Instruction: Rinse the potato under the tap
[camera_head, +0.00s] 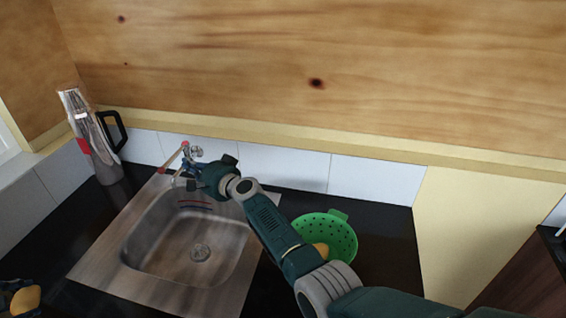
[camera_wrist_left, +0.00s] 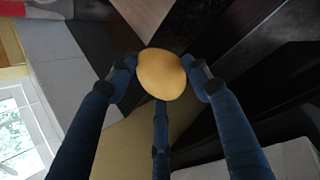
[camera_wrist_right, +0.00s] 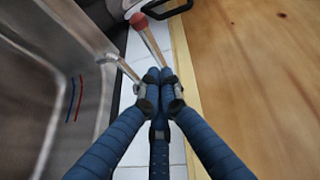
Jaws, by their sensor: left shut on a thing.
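My left gripper (camera_head: 12,290) is at the lower left edge of the head view, shut on a yellow-brown potato (camera_head: 26,301). In the left wrist view the potato (camera_wrist_left: 162,74) sits between the fingertips. The metal tap (camera_head: 177,172), with a red-ended rod (camera_head: 174,157), stands at the sink's back edge. My right gripper (camera_head: 190,168) is at the tap. In the right wrist view its fingertips (camera_wrist_right: 160,76) are together beside the rod (camera_wrist_right: 150,42); whether they touch it is unclear. I see no water stream. The sink basin (camera_head: 165,255) looks empty.
A green colander (camera_head: 340,228) with a yellow-brown item (camera_head: 322,250) stands right of the sink, partly behind my right arm. A metal jug (camera_head: 92,140) with a black handle stands at the back left. Black counter (camera_head: 75,205) left of the sink is clear.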

